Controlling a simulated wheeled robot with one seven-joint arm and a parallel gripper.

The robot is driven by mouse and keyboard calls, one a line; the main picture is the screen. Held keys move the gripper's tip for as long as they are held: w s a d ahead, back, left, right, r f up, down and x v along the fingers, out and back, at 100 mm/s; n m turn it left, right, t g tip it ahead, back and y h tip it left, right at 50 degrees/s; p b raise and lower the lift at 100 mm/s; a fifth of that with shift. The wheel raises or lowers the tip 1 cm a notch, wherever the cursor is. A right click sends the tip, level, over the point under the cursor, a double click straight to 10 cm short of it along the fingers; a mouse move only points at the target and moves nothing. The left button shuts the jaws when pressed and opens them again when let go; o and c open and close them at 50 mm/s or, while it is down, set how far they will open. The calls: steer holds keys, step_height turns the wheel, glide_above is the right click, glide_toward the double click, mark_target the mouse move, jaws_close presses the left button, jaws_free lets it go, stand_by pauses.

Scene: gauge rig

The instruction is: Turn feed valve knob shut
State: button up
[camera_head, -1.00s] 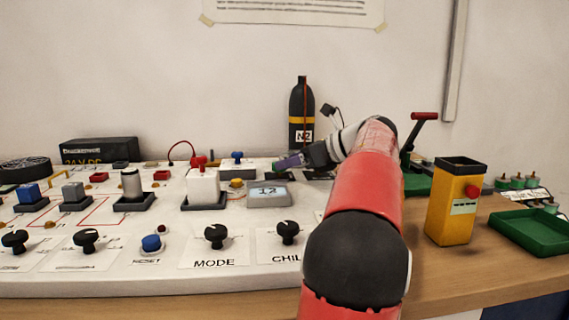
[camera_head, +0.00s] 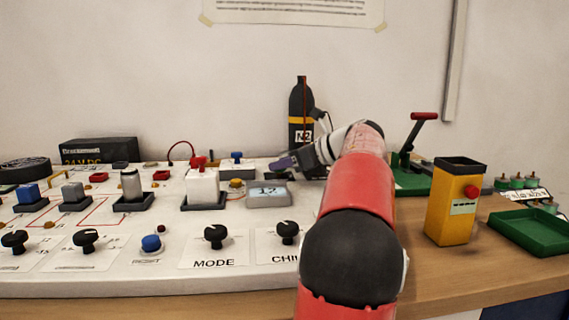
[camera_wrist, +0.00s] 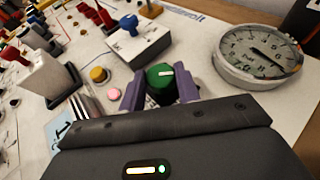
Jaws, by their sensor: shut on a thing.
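A green round knob (camera_wrist: 160,77) with a white pointer line stands on the white panel in the wrist view. No label for it can be read. The purple fingers of my gripper (camera_wrist: 161,90) are on both sides of it, shut on it. The knob's lower part is hidden by my gripper. In the head view my gripper (camera_head: 286,163) is low over the panel's back right, behind the grey display box (camera_head: 268,193). The knob itself cannot be made out there.
A round dial gauge (camera_wrist: 258,56) sits close right of my gripper. A blue-handled valve (camera_wrist: 133,30) and a yellow button (camera_wrist: 98,75) are to its left. A black N2 bottle (camera_head: 301,115) stands behind. A yellow box (camera_head: 455,205) stands on the right.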

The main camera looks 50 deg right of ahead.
steer(key=shift+b, duration=0.3)
steer(key=shift+a+f+m+t+h+b, duration=0.1)
steer(key=shift+a+m+t+h+b, duration=0.15)
steer(key=shift+m+h+b, duration=0.55)
steer(key=m+h, duration=0.2)
steer(key=shift+a+h, duration=0.15)
steer(key=shift+h, duration=0.15)
steer(key=shift+a+r+m+h+p, duration=0.1)
steer(key=shift+r+m+h+p, duration=0.1)
steer(key=shift+m+h, duration=0.35)
steer(key=shift+r+m+h+p, duration=0.1)
steer(key=shift+m+h+p, duration=0.05)
steer(key=shift+m+h, duration=0.4)
steer(key=shift+f+m+g+h+p, duration=0.1)
steer(key=shift+m+g+h+p, duration=0.35)
steer(key=shift+m+h+p, duration=0.4)
steer(key=shift+f+h, duration=0.1)
steer(key=shift+h, duration=0.25)
steer(key=o, duration=1)
steer(key=shift+c, duration=0.2)
